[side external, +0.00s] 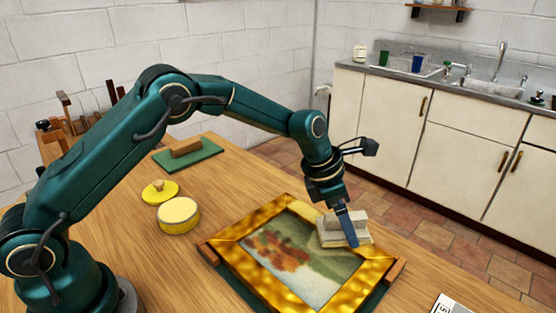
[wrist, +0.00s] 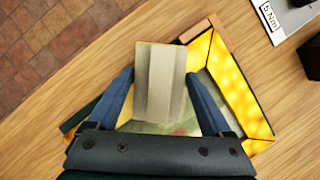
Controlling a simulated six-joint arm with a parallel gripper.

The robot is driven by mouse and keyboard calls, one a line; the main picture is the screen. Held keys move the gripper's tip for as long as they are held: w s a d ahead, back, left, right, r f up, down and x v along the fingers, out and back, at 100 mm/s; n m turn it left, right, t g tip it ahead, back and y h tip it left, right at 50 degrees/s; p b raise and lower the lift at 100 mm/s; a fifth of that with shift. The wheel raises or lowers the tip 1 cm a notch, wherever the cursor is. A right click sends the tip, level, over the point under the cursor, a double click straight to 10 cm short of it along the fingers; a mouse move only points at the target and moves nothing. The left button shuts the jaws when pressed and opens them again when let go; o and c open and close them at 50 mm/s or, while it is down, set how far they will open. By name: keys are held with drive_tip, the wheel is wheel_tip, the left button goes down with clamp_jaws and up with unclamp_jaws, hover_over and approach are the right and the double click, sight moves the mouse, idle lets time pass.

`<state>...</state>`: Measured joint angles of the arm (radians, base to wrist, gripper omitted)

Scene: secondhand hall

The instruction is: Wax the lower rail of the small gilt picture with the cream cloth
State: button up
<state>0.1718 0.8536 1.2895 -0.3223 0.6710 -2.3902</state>
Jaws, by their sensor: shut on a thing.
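The small gilt picture (side external: 272,211) lies face up on the table, its canvas (side external: 305,276) showing a landscape. It also shows in the wrist view (wrist: 238,92). My gripper (side external: 350,238) is shut on the cream cloth (side external: 330,235), a folded pad with a grey block-like upper part. In the wrist view the pad (wrist: 160,85) sits between the two blue fingers of my gripper (wrist: 163,95). The pad is over the far-right rail and overlaps the canvas edge. It looks low on the frame, but I cannot tell if it touches. It hides part of that rail.
Wooden blocks (side external: 396,271) stand at the picture's corners, with a green mat (side external: 376,298) beneath. An open yellow wax tin (side external: 179,222) and its lid (side external: 160,191) are left of it. A brush (side external: 187,147) lies on a green pad behind. A marked card (wrist: 268,17) lies nearby.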

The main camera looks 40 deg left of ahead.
drive_tip(key=shift+s+d+r, duration=0.1)
drive_tip(key=shift+d+r, duration=0.05)
drive_tip(key=shift+d, duration=3.3)
drive_tip(key=shift+r, duration=3)
drive_tip(key=shift+r, duration=0.15)
drive_tip(key=shift+r, duration=1.35)
